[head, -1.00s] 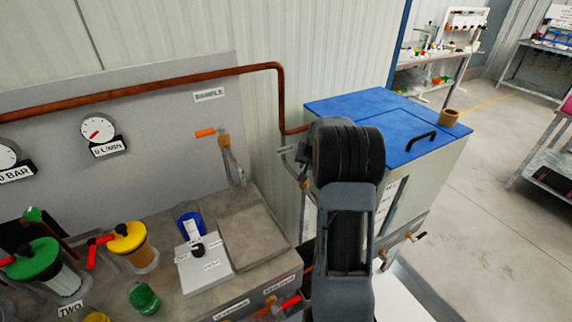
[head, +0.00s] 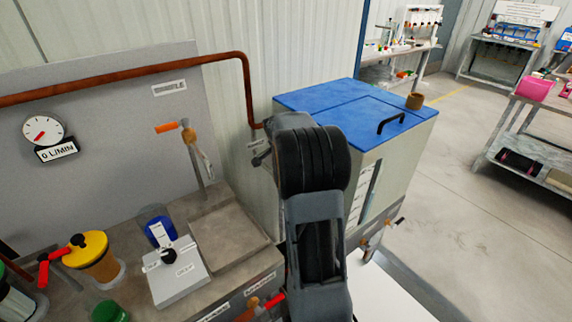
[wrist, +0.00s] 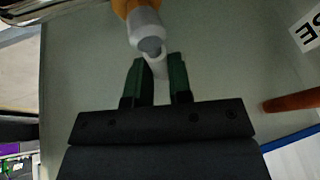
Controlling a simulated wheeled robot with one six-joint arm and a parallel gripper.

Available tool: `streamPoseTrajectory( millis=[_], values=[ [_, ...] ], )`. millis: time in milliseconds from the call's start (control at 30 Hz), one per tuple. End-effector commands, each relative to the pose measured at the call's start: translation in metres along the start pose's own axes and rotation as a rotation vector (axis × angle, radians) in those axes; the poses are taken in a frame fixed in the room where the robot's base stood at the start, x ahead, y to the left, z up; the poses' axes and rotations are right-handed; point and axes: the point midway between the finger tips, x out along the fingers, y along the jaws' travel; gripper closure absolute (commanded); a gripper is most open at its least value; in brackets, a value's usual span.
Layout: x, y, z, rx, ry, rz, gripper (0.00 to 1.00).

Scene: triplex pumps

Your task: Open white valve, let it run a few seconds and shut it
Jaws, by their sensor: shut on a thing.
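In the wrist view, the white valve handle (wrist: 150,42) comes down from an orange-brass fitting (wrist: 124,6) at the top. My gripper (wrist: 157,70) has its two dark green fingers on either side of the handle's lower end, shut on it. In the head view my own arm covers the gripper and the valve, in front of the blue-topped tank (head: 350,105). The round flow gauge (head: 43,129) on the panel is marked L/MIN and appears to read zero.
A copper pipe (head: 120,74) runs along the panel and down beside the tank. An orange-handled tap (head: 188,135) stands over the bench, near a grey switch box (head: 180,273) and a yellow-topped pump (head: 92,255). Open floor (head: 480,215) lies to the right.

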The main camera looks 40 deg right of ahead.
Motion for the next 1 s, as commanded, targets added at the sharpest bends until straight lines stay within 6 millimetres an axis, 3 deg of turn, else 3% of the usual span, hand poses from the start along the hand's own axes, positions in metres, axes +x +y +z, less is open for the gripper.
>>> streamPoseTrajectory(
  millis=[300, 867, 900, 1000],
  values=[
    [-0.0005, 0.0045, 0.0006, 0.102, 0.022, 0.041, 1.0],
    [-0.0019, 0.0055, 0.0004, 0.125, 0.025, 0.052, 1.0],
    [-0.0019, 0.0055, 0.0004, 0.125, 0.024, 0.052, 0.78],
    [-0.0018, 0.0055, 0.0005, 0.124, 0.024, 0.051, 0.68]
  ],
)
